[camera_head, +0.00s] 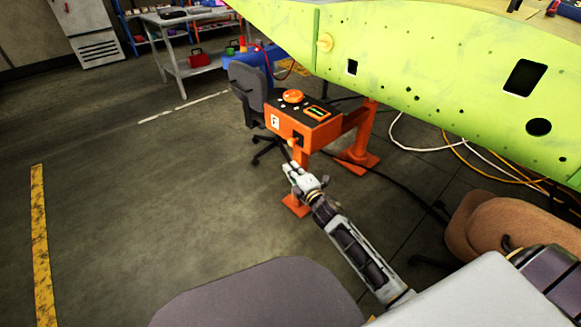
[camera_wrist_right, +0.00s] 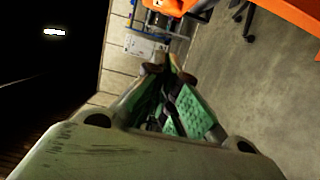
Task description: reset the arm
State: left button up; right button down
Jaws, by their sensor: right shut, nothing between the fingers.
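My right arm (camera_head: 358,250) reaches up from the lower right in the head view. Its gripper (camera_head: 291,169) is shut and empty, in front of and just below the orange control box (camera_head: 292,121). The box has a black top panel, a round orange knob (camera_head: 292,96) and a small lever on its front. In the right wrist view the fingers (camera_wrist_right: 168,68) are closed together with green pads showing. Whether the gripper touches the box or its stand I cannot tell. My left gripper is not in view.
A green wing panel (camera_head: 430,70) hangs across the upper right, over an orange stand (camera_head: 358,145). A dark office chair (camera_head: 248,85) stands behind the box, and a brown chair (camera_head: 510,222) at right. Cables lie on the floor. The floor (camera_head: 130,200) at left is clear.

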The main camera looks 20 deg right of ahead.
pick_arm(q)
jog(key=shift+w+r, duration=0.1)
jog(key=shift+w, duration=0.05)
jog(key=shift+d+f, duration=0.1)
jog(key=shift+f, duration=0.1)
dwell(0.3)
pick_arm(e)
jog(key=d+f+m+g+h, duration=0.3)
jog(key=d+f+m, duration=0.1)
jog(key=m, duration=0.4)
jog(key=s+a+f+m+g+y, duration=0.2)
jog(key=s+a+m+g, duration=0.15)
jog(key=s+a, duration=0.4)
jog(key=s+a+f+m+g+y, duration=0.25)
jog(key=s+a+m, duration=0.25)
jog(key=s+a, duration=0.3)
pick_arm(q)
jog(key=shift+p, duration=0.55)
pick_arm(e)
jog(key=s+f+g, duration=0.1)
jog(key=s+f, duration=0.3)
jog(key=s, duration=0.4)
jog(key=s+f+g, duration=0.2)
jog(key=s+f, duration=0.2)
jog(key=s, duration=0.4)
jog(key=shift+a+m, duration=0.35)
jog(key=shift+a, duration=0.1)
